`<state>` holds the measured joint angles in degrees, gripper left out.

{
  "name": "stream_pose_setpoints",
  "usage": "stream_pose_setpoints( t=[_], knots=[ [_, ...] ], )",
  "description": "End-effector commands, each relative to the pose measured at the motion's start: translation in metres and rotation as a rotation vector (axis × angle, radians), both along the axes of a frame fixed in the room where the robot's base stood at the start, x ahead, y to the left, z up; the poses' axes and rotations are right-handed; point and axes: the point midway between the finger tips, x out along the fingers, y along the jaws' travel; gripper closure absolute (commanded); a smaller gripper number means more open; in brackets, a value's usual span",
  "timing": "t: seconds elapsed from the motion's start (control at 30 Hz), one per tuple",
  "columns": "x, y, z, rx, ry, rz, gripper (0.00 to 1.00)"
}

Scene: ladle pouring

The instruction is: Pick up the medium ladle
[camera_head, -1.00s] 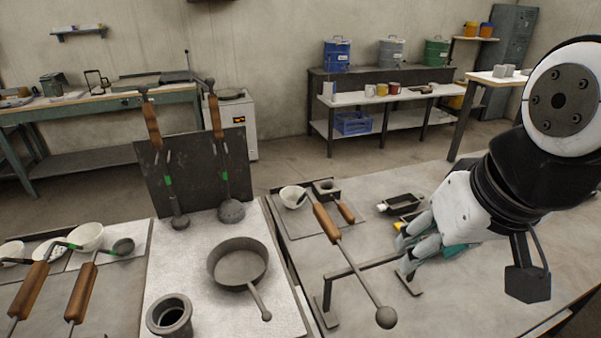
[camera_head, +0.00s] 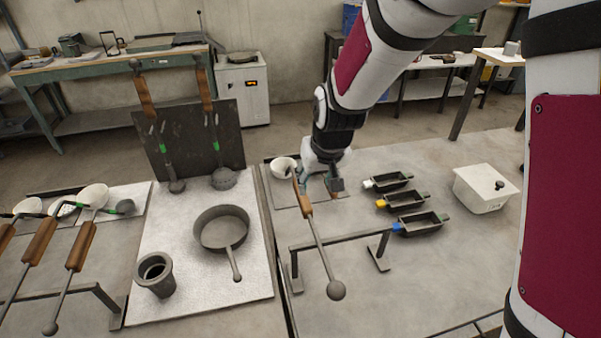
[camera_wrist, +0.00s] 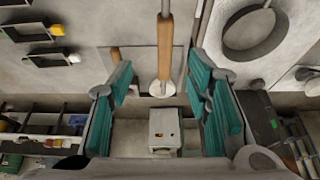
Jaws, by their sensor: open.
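A ladle with a wooden handle (camera_head: 305,206) and a long rod ending in a ball lies across the rack on the right table. Its size name cannot be read from the picture. My gripper (camera_head: 325,180) is open beside the handle's far end. In the wrist view, the wooden handle (camera_wrist: 165,45) runs between the open teal fingers of my gripper (camera_wrist: 161,72), apart from both. A second wooden handle (camera_wrist: 115,55) shows by the left finger. Several ladles (camera_head: 42,240) lie at the left.
A frying pan (camera_head: 221,231) and a dark pot (camera_head: 155,272) stand on the light plate. A metal rack (camera_head: 340,240) supports the ladle. Several small trays (camera_head: 388,182) and a white box (camera_head: 484,188) stand at right. A white bowl (camera_head: 283,167) is near my gripper.

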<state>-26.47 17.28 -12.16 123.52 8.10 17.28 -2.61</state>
Motion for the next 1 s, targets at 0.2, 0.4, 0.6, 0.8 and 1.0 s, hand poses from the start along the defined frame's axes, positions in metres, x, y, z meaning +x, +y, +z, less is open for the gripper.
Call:
stream_pose_setpoints(
  t=[0.2, 0.4, 0.6, 0.8, 1.0],
  knots=[
    [0.008, 0.006, -0.018, -0.012, -0.001, 0.007, 0.55],
    [0.021, 0.008, -0.053, -0.012, 0.002, 0.006, 0.55],
    [0.033, 0.011, -0.081, -0.010, -0.001, 0.007, 0.55],
    [0.037, 0.013, -0.090, -0.010, -0.003, 0.007, 0.55],
    [0.044, 0.017, -0.109, -0.011, 0.001, 0.007, 0.55]
  ],
)
